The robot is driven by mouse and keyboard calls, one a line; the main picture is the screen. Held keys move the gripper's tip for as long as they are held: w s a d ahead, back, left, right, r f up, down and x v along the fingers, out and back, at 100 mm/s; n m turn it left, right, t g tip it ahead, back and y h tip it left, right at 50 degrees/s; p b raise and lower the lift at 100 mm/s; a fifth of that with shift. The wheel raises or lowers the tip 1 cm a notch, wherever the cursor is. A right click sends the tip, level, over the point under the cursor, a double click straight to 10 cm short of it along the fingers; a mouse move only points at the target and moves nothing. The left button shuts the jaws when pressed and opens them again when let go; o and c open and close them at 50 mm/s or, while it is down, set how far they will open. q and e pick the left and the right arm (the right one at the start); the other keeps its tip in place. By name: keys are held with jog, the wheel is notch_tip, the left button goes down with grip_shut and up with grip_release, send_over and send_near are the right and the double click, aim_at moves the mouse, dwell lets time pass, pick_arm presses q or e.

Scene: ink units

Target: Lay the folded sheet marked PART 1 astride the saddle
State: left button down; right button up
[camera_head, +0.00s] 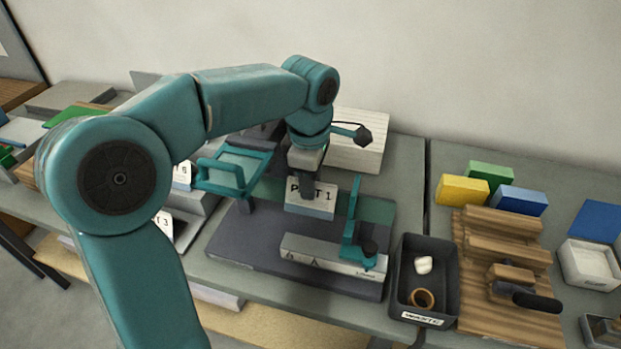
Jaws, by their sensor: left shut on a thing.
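My left gripper (307,188) comes down from above and is shut on the folded sheet marked PART 1 (318,208). The gripper covers part of the lettering. The sheet hangs upright over the dark base (235,240); I cannot tell whether it touches anything below. In front of it on the base lies a long pale grey bar with dark marks (325,258), which may be the saddle; I cannot tell for sure. A teal bracket (352,232) stands at the bar's right part, just right of the sheet. My right gripper is not in view.
A teal frame (238,168) stands left of the sheet. A dark waste bin (408,290) stands at the right, beside a wooden rack (480,310) and yellow (462,190), green and blue blocks. A pale slatted block (360,140) is behind. Marked sheets lie left.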

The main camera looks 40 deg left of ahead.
pick_arm(q)
jog(key=shift+w+f, duration=0.1)
jog(key=shift+f, duration=0.15)
jog(key=c, duration=0.8)
grip_release()
notch_tip(320, 180, up, 8)
jog(key=p, duration=0.7)
jog(key=shift+r, duration=0.1)
